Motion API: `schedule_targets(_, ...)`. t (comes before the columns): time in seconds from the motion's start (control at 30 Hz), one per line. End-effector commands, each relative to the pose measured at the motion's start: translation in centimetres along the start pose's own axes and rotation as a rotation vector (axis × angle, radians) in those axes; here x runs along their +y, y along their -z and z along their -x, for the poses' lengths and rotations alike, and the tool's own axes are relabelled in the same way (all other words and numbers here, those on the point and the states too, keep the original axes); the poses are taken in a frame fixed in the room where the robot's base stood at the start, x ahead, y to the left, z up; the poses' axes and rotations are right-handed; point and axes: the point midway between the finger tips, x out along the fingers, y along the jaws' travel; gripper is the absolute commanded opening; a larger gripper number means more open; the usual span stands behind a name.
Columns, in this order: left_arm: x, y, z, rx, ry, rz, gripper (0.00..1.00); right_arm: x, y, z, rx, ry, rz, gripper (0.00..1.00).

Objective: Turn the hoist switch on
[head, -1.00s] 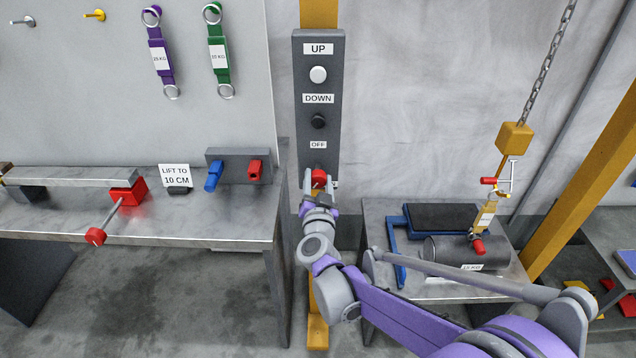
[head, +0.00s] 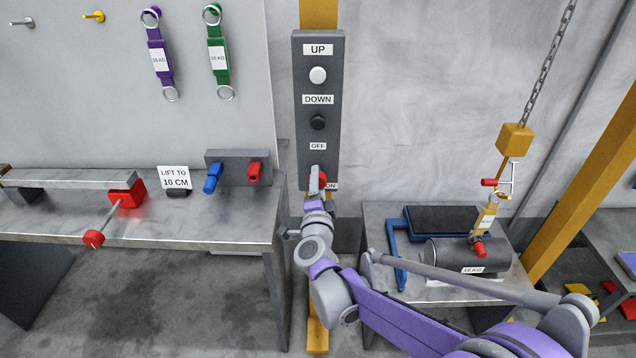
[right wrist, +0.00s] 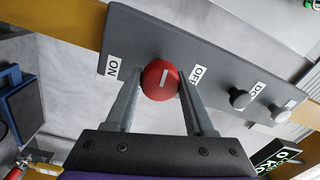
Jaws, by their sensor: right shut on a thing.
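The hoist switch is a red round knob (head: 323,180) with a white mark, low on the grey control panel (head: 304,125). An OFF label sits above it and an ON label, partly hidden, at its lower right. In the right wrist view the knob (right wrist: 160,80) lies between my two finger tips, and its white mark runs about in line with the fingers. My right gripper (head: 317,184) is shut on the knob, turned so one finger covers part of it in the head view. My left gripper is not in view.
An UP button (head: 318,75) and a DOWN button (head: 318,122) are higher on the panel. A workbench (head: 230,228) stands close on the left. A chain hoist hook block (head: 514,140) hangs at right above a dark barrel (head: 450,255).

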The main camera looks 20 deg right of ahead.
Motion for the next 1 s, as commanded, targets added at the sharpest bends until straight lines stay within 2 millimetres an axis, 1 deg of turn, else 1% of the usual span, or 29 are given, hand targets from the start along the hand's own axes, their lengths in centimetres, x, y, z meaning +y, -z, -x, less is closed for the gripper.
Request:
schedule_targets(0.1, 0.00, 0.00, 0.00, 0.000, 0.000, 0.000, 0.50, 0.03, -0.04, 0.02, 0.001, -0.001, -0.059, 0.00)
schedule_targets(0.33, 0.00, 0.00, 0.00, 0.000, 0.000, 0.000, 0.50, 0.04, -0.06, 0.03, 0.003, -0.001, -0.128, 0.00)
schedule_targets(0.87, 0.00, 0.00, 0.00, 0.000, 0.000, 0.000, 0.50, 0.05, -0.05, 0.03, 0.004, -0.001, -0.148, 0.00)
schedule_targets(0.9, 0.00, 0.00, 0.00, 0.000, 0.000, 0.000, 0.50, 0.04, -0.05, 0.03, 0.004, -0.001, -0.147, 0.61)
schedule_targets(0.97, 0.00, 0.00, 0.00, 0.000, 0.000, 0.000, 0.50, 0.04, -0.05, 0.03, 0.004, -0.001, -0.147, 0.72)
schedule_targets(1.0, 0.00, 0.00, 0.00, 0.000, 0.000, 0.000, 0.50, 0.04, -0.05, 0.02, 0.004, -0.001, -0.147, 0.79)
